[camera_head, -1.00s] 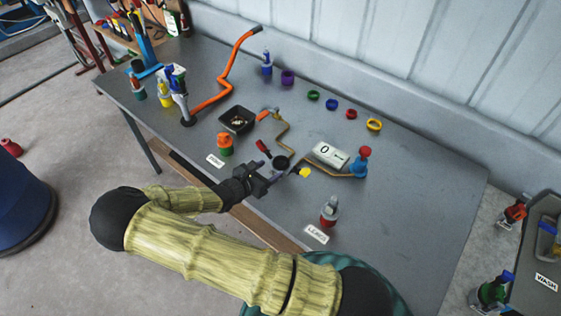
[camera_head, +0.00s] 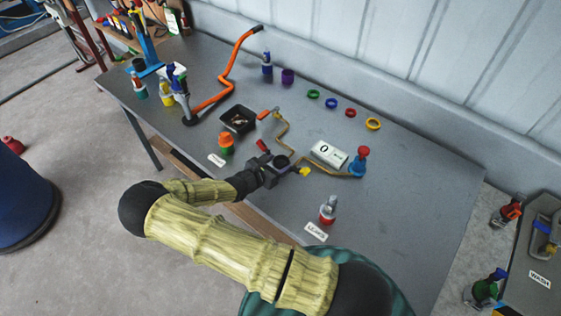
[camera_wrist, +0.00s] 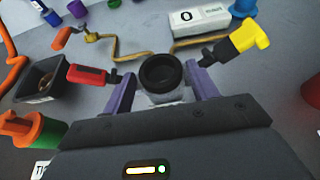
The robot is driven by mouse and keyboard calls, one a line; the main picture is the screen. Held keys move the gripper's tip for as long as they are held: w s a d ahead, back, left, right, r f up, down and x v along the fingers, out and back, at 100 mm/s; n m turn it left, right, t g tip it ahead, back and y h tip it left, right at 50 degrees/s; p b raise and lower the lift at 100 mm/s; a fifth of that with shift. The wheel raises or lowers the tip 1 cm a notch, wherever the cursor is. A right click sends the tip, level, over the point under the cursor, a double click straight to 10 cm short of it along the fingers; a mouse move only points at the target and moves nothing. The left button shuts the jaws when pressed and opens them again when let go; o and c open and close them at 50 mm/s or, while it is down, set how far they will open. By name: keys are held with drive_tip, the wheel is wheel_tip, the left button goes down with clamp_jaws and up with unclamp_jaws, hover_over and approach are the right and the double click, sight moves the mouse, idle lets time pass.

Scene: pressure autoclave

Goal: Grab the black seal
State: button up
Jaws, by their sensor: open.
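The black seal (camera_wrist: 161,68) is a dark ring on top of a small pale metal fitting (camera_wrist: 160,98) in the wrist view. It also shows in the head view (camera_head: 281,160), at the end of my arm. My gripper (camera_wrist: 160,78) is open, with one purple-grey finger on each side of the seal and fitting. Gaps appear between the fingers and the ring, so it is not clamped. The gripper also shows in the head view (camera_head: 275,167). The palm hides the lower part of the fitting.
A red-handled valve (camera_wrist: 88,74) lies close left of the seal, a yellow-handled one (camera_wrist: 238,42) close right. A brass pipe (camera_wrist: 125,48) and a white display box (camera_wrist: 198,18) lie behind. A black tray (camera_wrist: 45,80) and an orange-green bottle (camera_wrist: 32,128) stand left.

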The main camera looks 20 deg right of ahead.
drive_tip(key=c, duration=0.7)
drive_tip(key=shift+c, duration=0.2)
wheel_tip(320, 180, up, 10)
drive_tip(key=b, duration=0.2)
idle(0.6)
